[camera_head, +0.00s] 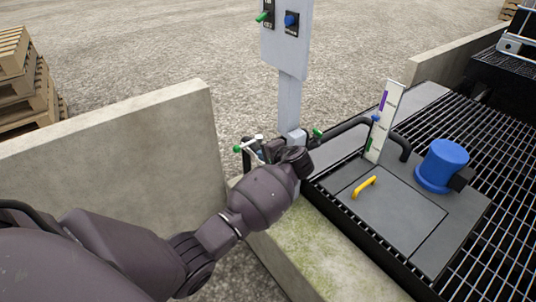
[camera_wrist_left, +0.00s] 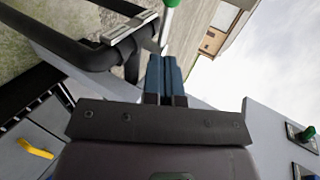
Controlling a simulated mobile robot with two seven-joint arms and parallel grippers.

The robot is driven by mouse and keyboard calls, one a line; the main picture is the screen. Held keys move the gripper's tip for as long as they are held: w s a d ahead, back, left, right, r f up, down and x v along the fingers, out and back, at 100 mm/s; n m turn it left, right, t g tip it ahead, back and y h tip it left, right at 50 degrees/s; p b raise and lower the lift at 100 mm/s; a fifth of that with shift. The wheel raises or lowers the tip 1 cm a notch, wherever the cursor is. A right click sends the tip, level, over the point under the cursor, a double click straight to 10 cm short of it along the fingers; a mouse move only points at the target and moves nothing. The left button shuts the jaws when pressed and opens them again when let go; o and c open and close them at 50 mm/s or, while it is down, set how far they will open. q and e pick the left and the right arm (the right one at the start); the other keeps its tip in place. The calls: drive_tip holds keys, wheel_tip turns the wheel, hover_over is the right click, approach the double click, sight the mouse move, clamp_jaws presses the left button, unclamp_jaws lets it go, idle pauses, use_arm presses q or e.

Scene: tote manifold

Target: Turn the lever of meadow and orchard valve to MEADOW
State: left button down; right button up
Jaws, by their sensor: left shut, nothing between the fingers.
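A lever with a green grip (camera_head: 237,149) and pale shaft stands by the pipework at the foot of the grey post. In the left wrist view a green-tipped lever (camera_wrist_left: 168,22) rises just beyond my fingertips; I cannot tell whether they touch it. A second green handle (camera_head: 318,132) shows to the right of the post. My left gripper (camera_head: 264,153) is beside the pipework, mostly hidden by my wrist. In the left wrist view its blue fingers (camera_wrist_left: 165,66) are together and empty. The MEADOW label cannot be read. My right gripper is not in view.
The grey post (camera_head: 290,95) carries a switch panel (camera_head: 285,30). A concrete wall (camera_head: 120,150) stands at left. Black pipe (camera_head: 345,129), a level gauge (camera_head: 384,122), a blue motor (camera_head: 442,165) and a yellow handle (camera_head: 363,187) are at right.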

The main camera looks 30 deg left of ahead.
sight(245, 145)
use_arm(q)
drive_tip(key=x, duration=0.3)
drive_tip(key=b+x, duration=0.1)
drive_tip(key=x, duration=0.2)
drive_tip(key=b+x, duration=0.1)
drive_tip(key=x, duration=0.2)
drive_tip(key=shift+w+a+r, duration=0.2)
drive_tip(key=shift+w+a, duration=0.05)
drive_tip(key=shift+a, duration=0.25)
drive_tip(key=shift+r, duration=0.1)
drive_tip(key=shift+a, duration=0.1)
